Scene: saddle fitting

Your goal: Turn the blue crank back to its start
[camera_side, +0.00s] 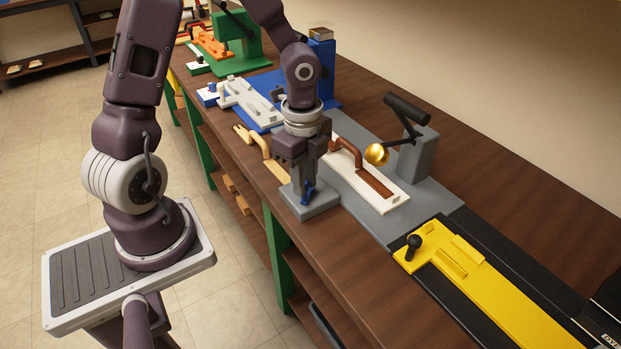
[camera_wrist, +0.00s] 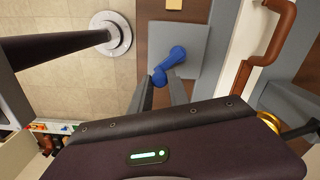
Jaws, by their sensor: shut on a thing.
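The blue crank (camera_side: 308,194) stands on a square grey base (camera_side: 318,211) near the front edge of the bench. My gripper (camera_side: 306,187) points down over this base, its fingers closed on the crank and hiding most of it in the side view. In the wrist view the blue crank (camera_wrist: 176,55) reaches from the middle of the grey base (camera_wrist: 188,36) towards my gripper (camera_wrist: 162,84). The crank's near end, a blue knob (camera_wrist: 159,77), lies between my fingertips.
Right of the base, a white board (camera_side: 345,168) with a brown handle (camera_side: 375,184) lies on a grey plate. A gold ball (camera_side: 376,154) hangs on a dark arm from a grey post (camera_side: 418,150). A yellow fixture (camera_side: 480,285) lies nearer. Wooden pieces (camera_side: 262,150) lie behind my gripper.

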